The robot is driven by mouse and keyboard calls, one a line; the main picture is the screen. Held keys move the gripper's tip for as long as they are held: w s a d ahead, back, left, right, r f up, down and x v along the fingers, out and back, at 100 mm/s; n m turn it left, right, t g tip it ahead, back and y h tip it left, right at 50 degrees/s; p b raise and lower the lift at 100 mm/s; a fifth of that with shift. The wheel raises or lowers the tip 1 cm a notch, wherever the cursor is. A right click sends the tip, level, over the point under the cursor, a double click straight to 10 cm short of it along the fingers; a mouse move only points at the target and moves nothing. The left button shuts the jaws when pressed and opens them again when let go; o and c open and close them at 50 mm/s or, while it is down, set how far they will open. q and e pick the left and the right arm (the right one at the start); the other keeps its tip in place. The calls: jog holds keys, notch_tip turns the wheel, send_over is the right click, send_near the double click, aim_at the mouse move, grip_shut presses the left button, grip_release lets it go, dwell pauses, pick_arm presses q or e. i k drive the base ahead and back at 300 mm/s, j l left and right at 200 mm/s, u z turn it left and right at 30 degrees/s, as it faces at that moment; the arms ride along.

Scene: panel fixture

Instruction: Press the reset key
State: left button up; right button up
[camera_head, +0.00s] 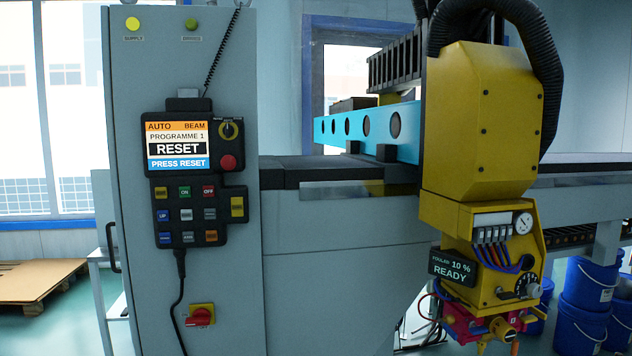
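A black control pendant (149,163) hangs on the front of a grey cabinet. Its screen (178,146) reads AUTO, BEAM, PROGRAMME 1, RESET and PRESS RESET. Below is a keypad with a green ON key (185,192), a red OFF key (208,191) and a blue UP key (163,215). Other keys include a yellow one (237,207) at the right side and an orange one (211,236) at the lower right. Their labels are too small to read, so I cannot tell which is the reset key. Neither of my grippers is in view.
A red-handled switch (199,316) is low on the cabinet (233,280). A yellow machine head (480,130) stands right, its label reading READY. Blue buckets (588,285) stand behind it.

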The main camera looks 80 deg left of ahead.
aim_at(161, 192)
jog(key=u, duration=3.1)
jog(key=i+j+z, duration=0.15)
jog(key=j, duration=0.2)
jog(key=i+j+z, duration=0.2)
jog(key=j, duration=0.2)
jog(key=i+j+z, duration=0.15)
jog(key=j, duration=0.2)
jog(key=i+j+z, duration=0.15)
jog(key=j, duration=0.3)
jog(key=i+j+z, duration=0.2)
jog(key=j, duration=0.2)
jog(key=k, duration=0.1)
